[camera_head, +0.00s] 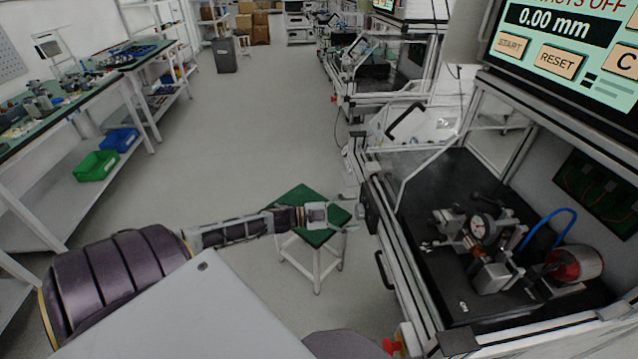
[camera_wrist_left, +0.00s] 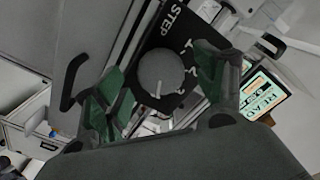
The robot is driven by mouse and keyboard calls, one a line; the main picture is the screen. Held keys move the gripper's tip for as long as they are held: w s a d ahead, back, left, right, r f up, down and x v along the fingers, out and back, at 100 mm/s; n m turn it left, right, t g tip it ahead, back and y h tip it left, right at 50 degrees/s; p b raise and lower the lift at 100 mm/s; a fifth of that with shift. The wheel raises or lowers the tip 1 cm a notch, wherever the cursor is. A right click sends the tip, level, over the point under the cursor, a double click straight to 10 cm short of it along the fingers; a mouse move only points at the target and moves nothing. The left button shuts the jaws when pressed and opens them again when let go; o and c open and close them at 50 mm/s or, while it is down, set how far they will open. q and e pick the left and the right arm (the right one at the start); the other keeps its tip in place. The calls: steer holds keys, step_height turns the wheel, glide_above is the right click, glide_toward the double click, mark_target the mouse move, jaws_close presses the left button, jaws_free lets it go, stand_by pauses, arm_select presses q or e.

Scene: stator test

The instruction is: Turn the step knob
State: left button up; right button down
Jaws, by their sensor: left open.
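The step knob (camera_wrist_left: 160,72) is a round grey dial on a black panel (camera_wrist_left: 182,40) marked STEP, with white numerals on its right side in the left wrist view. A short white line shows on the knob's lower part. My left gripper (camera_wrist_left: 163,84) is open, with one green-padded finger on each side of the knob; I cannot tell whether they touch it. In the head view my left gripper (camera_head: 352,213) is at the left side of the test bench, close to a dark panel (camera_head: 369,214). The knob's face is not visible there. My right gripper is not in view.
The test bench (camera_head: 412,290) holds a dial gauge fixture (camera_head: 481,226), and a screen (camera_head: 560,45) above reads 0.00 mm. A green-topped stool (camera_head: 296,196) stands beneath my left gripper. Shelved workbenches are on the left, with open floor (camera_head: 235,130) between.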

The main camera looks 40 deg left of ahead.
arm_select(q)
steer(key=v, duration=1)
steer(key=shift+s+a, duration=0.15)
steer(key=shift+s, duration=0.05)
stand_by(0.5)
stand_by(0.4)
